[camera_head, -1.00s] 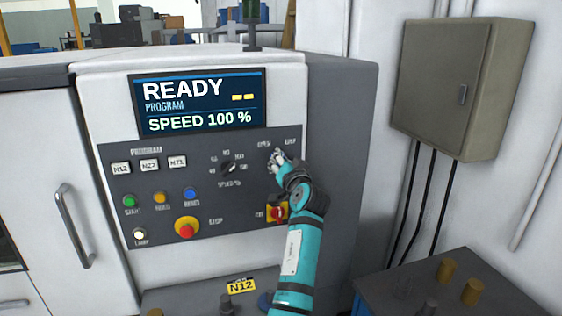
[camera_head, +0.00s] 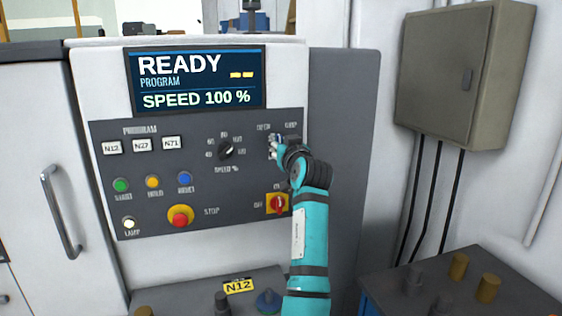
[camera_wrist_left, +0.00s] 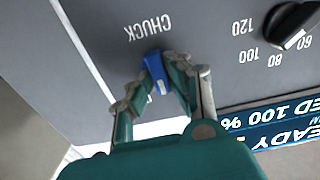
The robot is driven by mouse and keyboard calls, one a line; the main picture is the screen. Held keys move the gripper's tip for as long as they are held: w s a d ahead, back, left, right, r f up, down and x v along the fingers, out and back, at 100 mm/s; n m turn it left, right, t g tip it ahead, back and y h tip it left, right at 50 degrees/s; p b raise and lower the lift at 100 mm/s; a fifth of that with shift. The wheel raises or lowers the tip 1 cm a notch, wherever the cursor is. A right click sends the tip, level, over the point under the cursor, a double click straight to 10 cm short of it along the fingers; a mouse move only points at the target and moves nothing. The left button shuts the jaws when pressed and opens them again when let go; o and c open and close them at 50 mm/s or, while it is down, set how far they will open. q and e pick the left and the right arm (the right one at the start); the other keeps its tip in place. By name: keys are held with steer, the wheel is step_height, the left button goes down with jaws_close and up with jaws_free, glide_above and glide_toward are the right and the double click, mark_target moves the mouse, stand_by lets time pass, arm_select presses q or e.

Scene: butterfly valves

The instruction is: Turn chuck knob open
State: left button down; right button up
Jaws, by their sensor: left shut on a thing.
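The chuck knob (camera_wrist_left: 156,75) is small and blue, on the dark control panel (camera_head: 205,205) under the label CHUCK in the left wrist view. My left gripper (camera_wrist_left: 160,70) is shut on it, with one finger on each side. In the head view the left gripper (camera_head: 275,147) is at the panel's upper right, below the open and clamp labels. There the gripper hides most of the knob, and its exact angle cannot be told. My right gripper is not in view.
The speed dial (camera_head: 226,150) is left of the gripper. A red and yellow switch (camera_head: 277,203) sits just below, close to my forearm. A red stop button (camera_head: 180,216) is lower left. The display (camera_head: 198,80) reads READY. A grey cabinet (camera_head: 440,80) hangs on the right.

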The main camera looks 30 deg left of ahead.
arm_select(q)
steer(key=shift+f+n+b, duration=0.15)
steer(key=shift+n+b, duration=2.2)
steer(key=shift+n, duration=0.45)
steer(key=c, duration=1.3)
jaws_free()
